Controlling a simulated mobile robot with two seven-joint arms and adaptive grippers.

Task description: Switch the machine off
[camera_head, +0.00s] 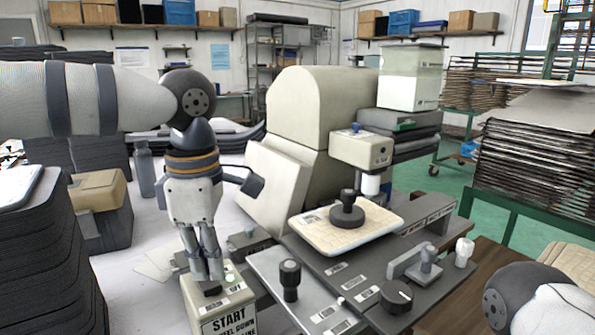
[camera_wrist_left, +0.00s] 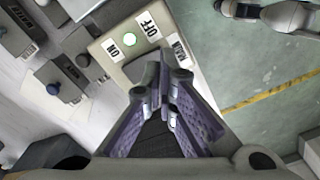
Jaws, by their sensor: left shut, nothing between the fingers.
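The machine (camera_head: 318,120) is a large cream and grey unit in the middle of the head view. A pale switch box (camera_head: 222,310) with a START notice on its front stands at its near left. In the left wrist view the box's top (camera_wrist_left: 108,46) carries ON, OFF and MAIN labels.
A black knob (camera_head: 290,279), a dial (camera_head: 397,296) and levers (camera_head: 426,262) stand on the machine's front deck. Two small labelled boxes (camera_wrist_left: 62,82) lie beside the switch box. Dark stacked trays (camera_head: 45,250) rise at the left. Tray racks (camera_head: 530,150) stand right.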

